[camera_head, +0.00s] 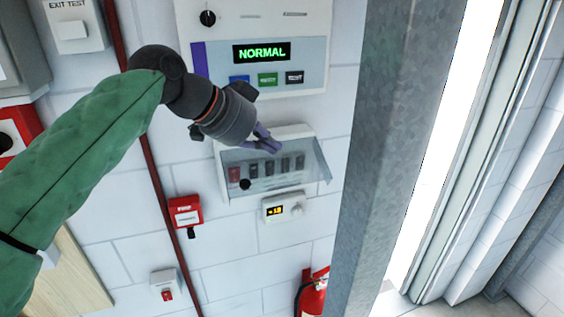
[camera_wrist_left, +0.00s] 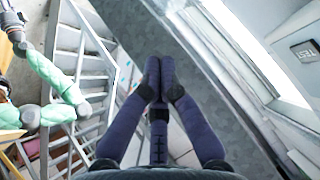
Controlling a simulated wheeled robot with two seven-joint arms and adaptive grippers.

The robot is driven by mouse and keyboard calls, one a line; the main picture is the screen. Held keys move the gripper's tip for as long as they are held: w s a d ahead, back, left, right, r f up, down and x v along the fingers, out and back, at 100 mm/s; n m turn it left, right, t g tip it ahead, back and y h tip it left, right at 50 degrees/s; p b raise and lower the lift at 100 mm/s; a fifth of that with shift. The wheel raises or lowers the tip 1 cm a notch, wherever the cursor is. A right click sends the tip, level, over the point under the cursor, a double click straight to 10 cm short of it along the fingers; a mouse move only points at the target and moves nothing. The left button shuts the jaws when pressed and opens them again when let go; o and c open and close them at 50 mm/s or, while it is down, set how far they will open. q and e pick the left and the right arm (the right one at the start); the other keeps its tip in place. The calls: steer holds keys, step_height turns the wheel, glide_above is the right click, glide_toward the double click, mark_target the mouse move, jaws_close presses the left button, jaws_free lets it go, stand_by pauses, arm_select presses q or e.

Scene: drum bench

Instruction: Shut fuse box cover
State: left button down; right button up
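The fuse box (camera_head: 292,131) is a pale wall box with a row of dark switches and one red switch. Its clear cover (camera_head: 321,162) stands out from the box, open at an angle; its exact tilt is hard to tell. My left gripper (camera_head: 268,141) is in front of the box's upper part, close to the cover's upper edge. I cannot tell whether it touches. In the left wrist view its purple fingers (camera_wrist_left: 159,75) meet at the tips, with nothing visible between them. The fuse box does not show clearly there. My right gripper cannot be made out clearly.
A panel reading NORMAL (camera_head: 312,50) is above the fuse box. A small thermostat (camera_head: 284,207) is just below it. A red call point (camera_head: 185,211) and a red pipe (camera_head: 153,175) are at left. A grey metal post (camera_head: 385,130) stands to the right.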

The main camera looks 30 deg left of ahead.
mark_target(281, 165)
arm_select(q)
steer(key=w+f, duration=0.1)
steer(key=f, duration=0.1)
steer(key=w+f, duration=0.1)
steer(key=f, duration=0.1)
steer(key=w+f, duration=0.2)
steer(key=f, duration=0.1)
steer(key=shift+d+p, duration=0.2)
steer(key=shift+p, duration=0.2)
steer(key=shift+r, duration=0.1)
